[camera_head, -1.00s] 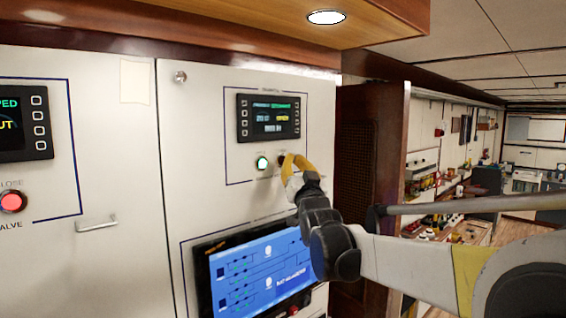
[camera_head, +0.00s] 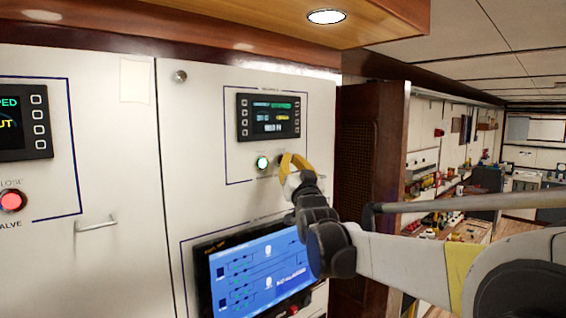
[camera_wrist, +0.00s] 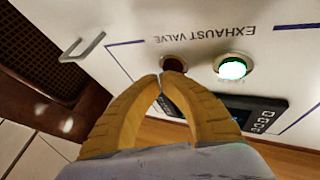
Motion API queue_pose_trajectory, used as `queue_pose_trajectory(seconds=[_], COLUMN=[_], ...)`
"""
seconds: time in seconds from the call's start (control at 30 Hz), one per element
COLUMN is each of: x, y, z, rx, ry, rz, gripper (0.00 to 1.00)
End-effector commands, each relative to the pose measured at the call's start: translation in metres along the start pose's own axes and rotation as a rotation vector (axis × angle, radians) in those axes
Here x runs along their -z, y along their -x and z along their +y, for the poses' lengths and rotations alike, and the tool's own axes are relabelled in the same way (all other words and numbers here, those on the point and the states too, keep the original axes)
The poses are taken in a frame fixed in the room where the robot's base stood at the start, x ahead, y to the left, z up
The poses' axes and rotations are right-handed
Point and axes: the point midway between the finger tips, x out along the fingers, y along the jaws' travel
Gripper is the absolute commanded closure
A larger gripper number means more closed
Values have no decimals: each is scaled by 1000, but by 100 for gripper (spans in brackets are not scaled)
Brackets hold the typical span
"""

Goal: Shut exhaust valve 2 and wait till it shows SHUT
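In the wrist view, which is upside down, the "EXHAUST VALVE" label (camera_wrist: 207,35) is printed beside two buttons. One button is dark reddish and unlit (camera_wrist: 173,63); the other is lit green-white (camera_wrist: 232,68), also in the head view (camera_head: 262,162). My gripper (camera_wrist: 160,78) has its yellow fingertips together, with nothing between them, right at the dark button. I cannot tell whether they touch it. In the head view my gripper (camera_head: 284,160) covers that button. The display above (camera_head: 269,117) has green, blue and yellow text too small to read surely.
At left, another panel has a display (camera_head: 24,122) ending in "PED" and "UT", and a lit red button (camera_head: 12,201). A blue screen (camera_head: 258,275) sits below my gripper. A cabinet handle (camera_head: 96,223) sticks out. A dark wooden partition (camera_head: 372,170) stands right of the panel.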

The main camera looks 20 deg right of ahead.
Motion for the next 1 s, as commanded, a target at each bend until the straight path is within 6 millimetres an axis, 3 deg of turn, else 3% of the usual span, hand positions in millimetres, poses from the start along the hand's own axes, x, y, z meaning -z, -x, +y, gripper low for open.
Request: queue_pose_trajectory(seconds=[1.0], x=[-3], y=[-6], z=[-3], rx=[0], ry=[0], rz=[0], gripper=[100])
